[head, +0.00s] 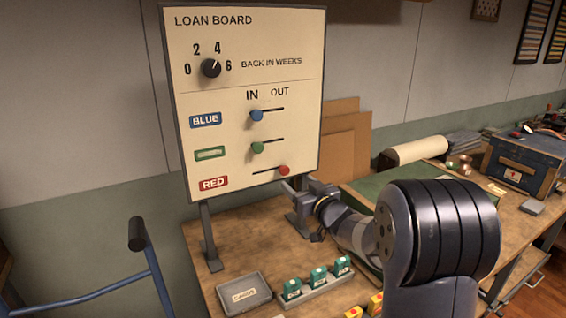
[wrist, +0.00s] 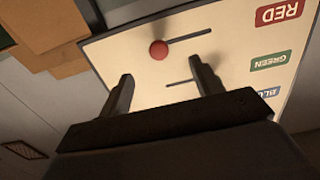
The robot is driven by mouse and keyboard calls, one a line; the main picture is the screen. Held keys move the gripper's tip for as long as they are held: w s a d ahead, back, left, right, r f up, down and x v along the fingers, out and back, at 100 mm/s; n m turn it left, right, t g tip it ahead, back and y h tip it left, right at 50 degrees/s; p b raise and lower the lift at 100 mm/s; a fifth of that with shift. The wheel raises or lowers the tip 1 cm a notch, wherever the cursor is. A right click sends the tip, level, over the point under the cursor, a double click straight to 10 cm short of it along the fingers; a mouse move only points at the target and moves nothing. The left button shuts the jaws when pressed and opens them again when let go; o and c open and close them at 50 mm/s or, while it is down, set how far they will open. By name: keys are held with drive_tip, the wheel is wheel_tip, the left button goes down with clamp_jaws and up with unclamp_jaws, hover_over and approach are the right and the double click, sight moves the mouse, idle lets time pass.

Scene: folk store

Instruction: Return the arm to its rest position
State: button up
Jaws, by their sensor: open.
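My gripper (head: 298,187) is in front of the lower right edge of the loan board (head: 250,185), just below the red slider knob (head: 285,170). In the wrist view my gripper (wrist: 163,75) has its two fingers apart with nothing between them. The red knob (wrist: 158,50) shows beyond the fingertips, apart from them. The red knob is at the right, OUT end of its slot. The blue knob (head: 257,116) and green knob (head: 258,148) are at the left, IN side. My arm reaches in from the right over the workbench.
The board stands on posts on the workbench (head: 208,282). A grey box (head: 244,293) and a rack of green boxes (head: 318,286) stand below it. A paper roll (head: 417,150) and a dark chest (head: 528,165) stand to the right. A blue rail (head: 98,290) is at lower left.

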sight(285, 172)
drive_tip(key=p+x, duration=0.1)
drive_tip(key=x, duration=0.7)
